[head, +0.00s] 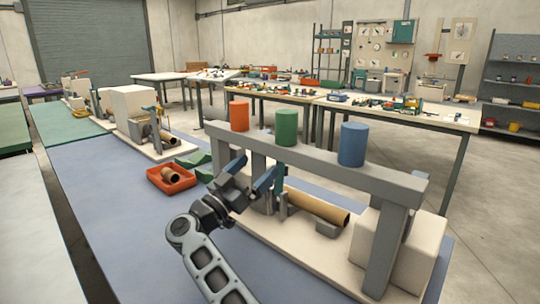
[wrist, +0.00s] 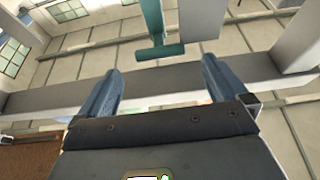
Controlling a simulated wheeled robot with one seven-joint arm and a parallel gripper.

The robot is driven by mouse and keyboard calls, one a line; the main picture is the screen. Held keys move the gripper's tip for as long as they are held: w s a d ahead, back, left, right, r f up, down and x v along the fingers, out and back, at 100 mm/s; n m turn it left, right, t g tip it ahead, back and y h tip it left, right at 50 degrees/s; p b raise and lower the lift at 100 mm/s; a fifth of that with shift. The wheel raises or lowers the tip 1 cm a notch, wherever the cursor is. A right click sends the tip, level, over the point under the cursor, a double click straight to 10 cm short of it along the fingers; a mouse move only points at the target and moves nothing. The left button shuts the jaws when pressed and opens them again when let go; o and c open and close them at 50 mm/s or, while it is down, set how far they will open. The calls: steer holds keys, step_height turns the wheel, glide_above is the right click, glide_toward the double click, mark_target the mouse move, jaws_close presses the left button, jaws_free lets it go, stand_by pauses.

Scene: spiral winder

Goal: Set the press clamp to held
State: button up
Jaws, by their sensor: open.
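A teal T-shaped handle, which looks like the press clamp's lever (wrist: 160,35), hangs ahead of my gripper in the wrist view. In the head view a teal strip of it (head: 280,180) shows just right of my gripper's fingers, under the winder's grey beam (head: 318,160). My gripper (head: 253,164) is open and empty, in front of the frame. In the wrist view its two blue fingers (wrist: 160,68) stand apart, with the handle's crossbar beyond and between them, apparently not touched. A brown tube (head: 318,207) lies behind my arm; the clamp's lower part is partly hidden.
Orange (head: 240,116), green (head: 286,128) and blue (head: 352,145) cylinders stand on the beam. A grey post (head: 385,250) and white block (head: 418,245) are at right. A red tray (head: 172,181) with a tube sits left. The blue bench top (head: 115,215) is clear at front left.

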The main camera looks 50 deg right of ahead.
steer(key=x, duration=0.5)
steer(key=shift+d+r, duration=0.1)
steer(key=shift+d, duration=0.25)
